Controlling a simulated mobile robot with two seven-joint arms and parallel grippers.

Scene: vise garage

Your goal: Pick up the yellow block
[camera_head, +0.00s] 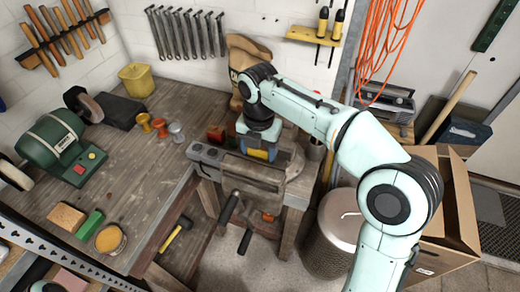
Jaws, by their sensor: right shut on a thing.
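My right arm reaches in from the lower right, and its gripper (258,145) points down over the grey vise (250,176) at the bench corner. The gripper is shut on a small yellow block (257,154), of which only a part shows below the hand. A bit of blue shows beside the yellow. The block is at the vise's jaws; I cannot tell whether it touches them. The fingertips are mostly hidden by the hand and the vise.
A reddish block (216,134) sits behind the vise. A green grinder (58,143), a yellow bin (136,80) and several small knobs stand on the bench (145,185). A metal drum (332,235) and a cardboard box (455,215) stand at the right.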

